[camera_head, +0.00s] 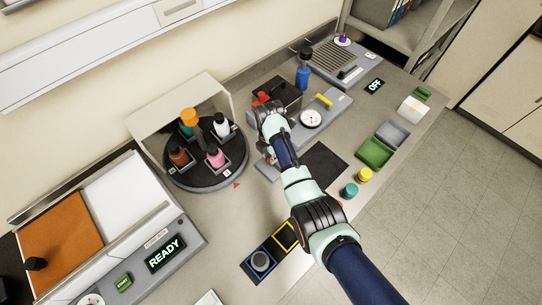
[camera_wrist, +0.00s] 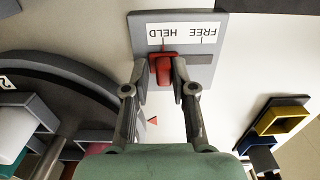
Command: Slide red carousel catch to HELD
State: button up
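The red carousel catch (camera_wrist: 163,70) stands in a slot on a grey plate (camera_wrist: 222,22) in the wrist view. The plate's labels HELD and FREE appear upside down. The catch sits at the slot's left end in this picture, in line with the HELD mark; the FREE end is empty. My gripper (camera_wrist: 162,74) has one finger on each side of the catch, both appearing to touch it. In the head view my gripper (camera_head: 268,154) is low beside the carousel (camera_head: 206,184) and mostly hides the catch.
The round carousel carries several bottles close to my gripper's left. A grey instrument with a dial gauge (camera_head: 311,118) stands behind my arm. A dark mat (camera_head: 325,160), green tray (camera_head: 374,153) and yellow and teal jars lie to the right. A READY panel (camera_head: 165,254) is at lower left.

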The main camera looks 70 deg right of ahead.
jog(key=shift+o, duration=0.9)
jog(key=shift+r, duration=0.1)
notch_tip(320, 180, up, 12)
jog(key=w+a+m+t+h, duration=0.2)
jog(key=w+a+m+t, duration=0.15)
jog(key=w+a, duration=0.7)
jog(key=w+a+r+m+t, duration=0.1)
jog(key=a+r+m+t, duration=0.1)
jog(key=a, duration=0.6)
jog(key=a+r+m+t, duration=0.2)
jog(key=a+r+m, duration=0.1)
jog(key=a, duration=0.6)
jog(key=s+a+r+m+t+y, duration=0.1)
jog(key=s+a+r+m+t, duration=0.1)
jog(key=a, duration=0.5)
jog(key=s+a+r+m+t+y, duration=0.1)
jog(key=s+a+r+m+t, duration=0.1)
jog(key=a+r, duration=0.5)
jog(key=shift+s+a+m+t, duration=0.35)
jog(key=shift+s+t, duration=0.3)
jog(key=shift+s, duration=0.25)
